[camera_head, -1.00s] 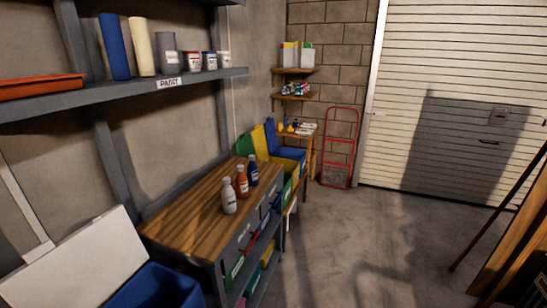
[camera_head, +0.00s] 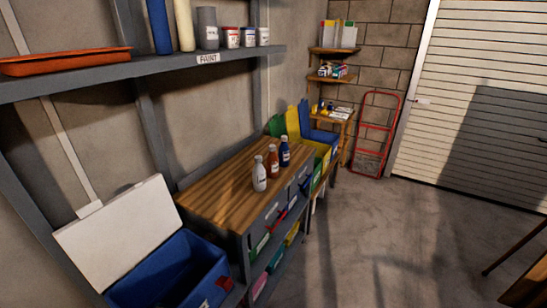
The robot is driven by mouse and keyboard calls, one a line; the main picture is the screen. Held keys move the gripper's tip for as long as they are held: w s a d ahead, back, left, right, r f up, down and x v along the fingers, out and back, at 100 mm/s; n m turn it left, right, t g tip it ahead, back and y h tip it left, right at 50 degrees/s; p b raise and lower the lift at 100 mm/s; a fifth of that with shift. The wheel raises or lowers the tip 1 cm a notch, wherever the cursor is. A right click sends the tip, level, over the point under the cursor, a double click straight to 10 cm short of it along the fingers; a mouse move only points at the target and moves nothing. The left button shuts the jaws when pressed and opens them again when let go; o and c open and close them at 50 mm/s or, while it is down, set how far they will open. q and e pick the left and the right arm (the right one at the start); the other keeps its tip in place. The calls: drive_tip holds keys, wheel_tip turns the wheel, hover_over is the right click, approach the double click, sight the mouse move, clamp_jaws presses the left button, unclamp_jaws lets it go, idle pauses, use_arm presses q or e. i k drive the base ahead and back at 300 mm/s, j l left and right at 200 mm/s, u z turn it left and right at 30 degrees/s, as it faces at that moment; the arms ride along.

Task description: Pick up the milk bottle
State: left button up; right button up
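Three bottles stand upright in a row on a wooden workbench top (camera_head: 222,192). The nearest is a white bottle (camera_head: 259,177), which looks like the milk bottle. Behind it are a red-brown bottle (camera_head: 273,161) and a dark blue bottle (camera_head: 285,152). The bottles are close together near the bench's right edge. Neither of my grippers shows in the head view.
A blue cooler (camera_head: 168,272) with its white lid (camera_head: 117,232) open stands at the near left. Wall shelf (camera_head: 145,66) holds paint cans and an orange tray (camera_head: 65,61). Coloured bins (camera_head: 318,139) and a red hand truck (camera_head: 377,133) stand beyond. The concrete floor (camera_head: 400,245) right of the bench is mostly clear.

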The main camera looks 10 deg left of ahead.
sight(259, 172)
drive_tip(key=i+l+u, duration=0.4)
drive_tip(key=l, duration=0.15)
drive_tip(key=i+l+u, duration=0.4)
drive_tip(key=l, duration=0.25)
drive_tip(key=l+u, duration=0.2)
drive_tip(key=l, duration=0.15)
